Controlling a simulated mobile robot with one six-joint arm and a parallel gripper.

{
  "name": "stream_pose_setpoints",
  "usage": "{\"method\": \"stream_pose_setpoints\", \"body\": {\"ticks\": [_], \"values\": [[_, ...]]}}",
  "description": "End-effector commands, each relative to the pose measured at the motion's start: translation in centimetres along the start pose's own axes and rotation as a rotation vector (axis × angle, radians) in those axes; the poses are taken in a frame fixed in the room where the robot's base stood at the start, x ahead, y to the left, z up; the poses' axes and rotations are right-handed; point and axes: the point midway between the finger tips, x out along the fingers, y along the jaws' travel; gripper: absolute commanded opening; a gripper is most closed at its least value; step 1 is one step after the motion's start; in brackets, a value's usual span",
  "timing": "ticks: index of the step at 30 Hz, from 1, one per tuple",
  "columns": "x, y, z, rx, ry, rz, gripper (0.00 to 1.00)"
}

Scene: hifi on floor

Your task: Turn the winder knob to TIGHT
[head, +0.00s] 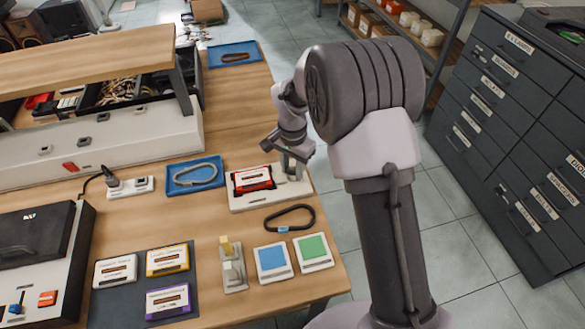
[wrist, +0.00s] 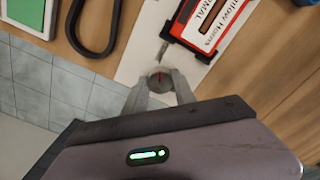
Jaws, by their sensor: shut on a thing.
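The winder is a pale plate (head: 240,203) near the table's right edge, with a red cassette (head: 252,179) lying on it. In the wrist view the plate (wrist: 140,52) and the cassette (wrist: 212,28) show at the top. The grey round winder knob (wrist: 160,78) has a red mark on its top. My gripper (wrist: 161,88) is shut on the knob, one finger on each side. In the head view my gripper (head: 291,170) hides most of the knob. I cannot read any TIGHT label, and part of the plate is hidden by the fingers.
A black belt loop (head: 290,217) lies just in front of the winder. Blue and green square tiles (head: 272,262) are nearer. A blue tray (head: 176,186) with a grey loop is to the left. Dark drawers (head: 520,140) stand right, across open floor.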

Motion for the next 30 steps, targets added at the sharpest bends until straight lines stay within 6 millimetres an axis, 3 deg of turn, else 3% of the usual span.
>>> {"method": "stream_pose_setpoints", "body": {"ticks": [1, 2, 5, 14, 17, 27, 30], "values": [[0.0, 0.0, 0.0, 0.0, 0.0, 0.0, 0.0], [0.0, 0.0, 0.0, 0.0, 0.0, 0.0, 0.34], [0.0, 0.0, 0.0, 0.0, 0.0, 0.0, 0.54], [-0.1, 0.0, 0.0, -0.001, 0.0, 0.0, 0.54], [-1.4, -0.1, -0.1, -0.001, 0.002, -0.002, 0.54], [-12.5, -0.1, 0.0, 0.0, 0.002, -0.003, 0.54], [-15.0, 0.0, 0.0, 0.0, 0.002, -0.002, 0.54]]}}
